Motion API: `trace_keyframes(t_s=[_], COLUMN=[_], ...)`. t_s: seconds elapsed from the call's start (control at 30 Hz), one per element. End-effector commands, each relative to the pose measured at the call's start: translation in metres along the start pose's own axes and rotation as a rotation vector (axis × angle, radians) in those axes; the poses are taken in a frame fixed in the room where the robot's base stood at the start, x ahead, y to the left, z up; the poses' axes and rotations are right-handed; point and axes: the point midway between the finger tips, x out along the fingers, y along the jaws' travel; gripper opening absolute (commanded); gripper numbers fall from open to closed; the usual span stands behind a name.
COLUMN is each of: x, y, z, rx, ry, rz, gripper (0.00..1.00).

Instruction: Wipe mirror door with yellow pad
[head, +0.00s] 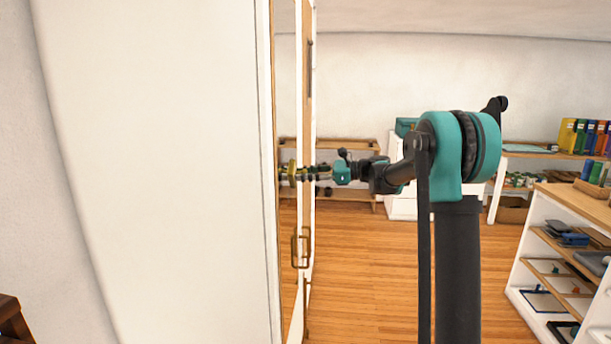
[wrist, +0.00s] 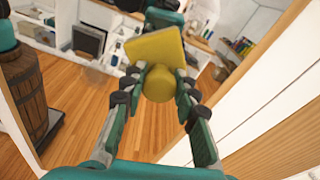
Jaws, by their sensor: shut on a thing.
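The yellow pad (head: 292,173) is at the mirror door (head: 286,90), which is seen nearly edge-on in the head view. In the wrist view the pad (wrist: 155,47) is a tilted yellow square with a round yellow grip behind it. My gripper (head: 312,173) reaches left toward the door at about mid-height. In the wrist view my gripper (wrist: 161,84) is shut on the round grip, one finger on each side. The pad's face is turned away from the wrist camera. I cannot tell whether it touches the glass.
A brass handle (head: 303,247) sticks out from the door below the pad. A large white cabinet side (head: 160,170) fills the left. A low white shelf unit (head: 530,270) stands at the right. Wooden floor (head: 370,270) between them is open. The wrist view shows a wooden barrel (wrist: 28,95) at left.

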Motion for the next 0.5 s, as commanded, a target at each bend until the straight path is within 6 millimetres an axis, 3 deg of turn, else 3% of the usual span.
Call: trace_keyframes(t_s=[0.23, 0.5], x=[0.0, -0.001], y=[0.021, 0.03], z=[0.004, 0.006], rx=[0.0, 0.0], ry=[-0.001, 0.0], rz=[0.004, 0.003], gripper=[0.06, 0.06])
